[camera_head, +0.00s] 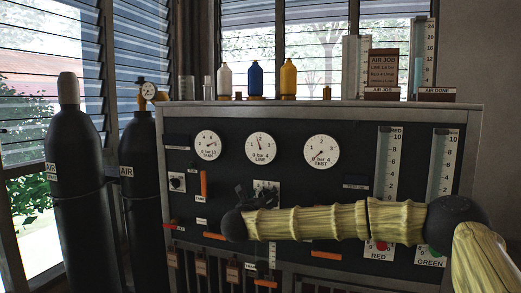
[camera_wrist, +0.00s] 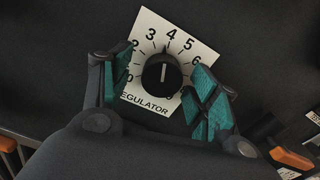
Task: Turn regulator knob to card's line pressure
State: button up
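The regulator knob (camera_wrist: 162,73) is black and round on a white numbered plate (camera_wrist: 196,47). My gripper (camera_wrist: 161,68) is open, with one teal-padded finger on each side of the knob; contact is not clear. In the head view my gripper (camera_head: 252,198) is in front of the panel and partly hides the regulator plate (camera_head: 266,186). The brown AIR JOB card (camera_head: 383,67) stands on top of the panel; its line figure is too small to read surely. The LINE gauge (camera_head: 261,147) needle points up, slightly left.
A TANK gauge (camera_head: 208,145) and TEST gauge (camera_head: 321,150) flank the LINE gauge. Two flow tubes (camera_head: 386,165) (camera_head: 442,165) stand right, partly behind my arm. Bottles (camera_head: 256,78) line the top. Two dark air cylinders (camera_head: 76,170) (camera_head: 139,190) stand left. Orange-handled parts (camera_wrist: 290,158) lie near the wrist.

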jog(key=b+v, duration=0.1)
jog(key=v, duration=0.6)
jog(key=shift+b, duration=0.3)
jog(key=shift+d+r, duration=0.1)
jog(key=shift+r, duration=0.05)
jog(key=v, duration=1.2)
jog(key=shift+c, duration=0.2)
dwell(1.3)
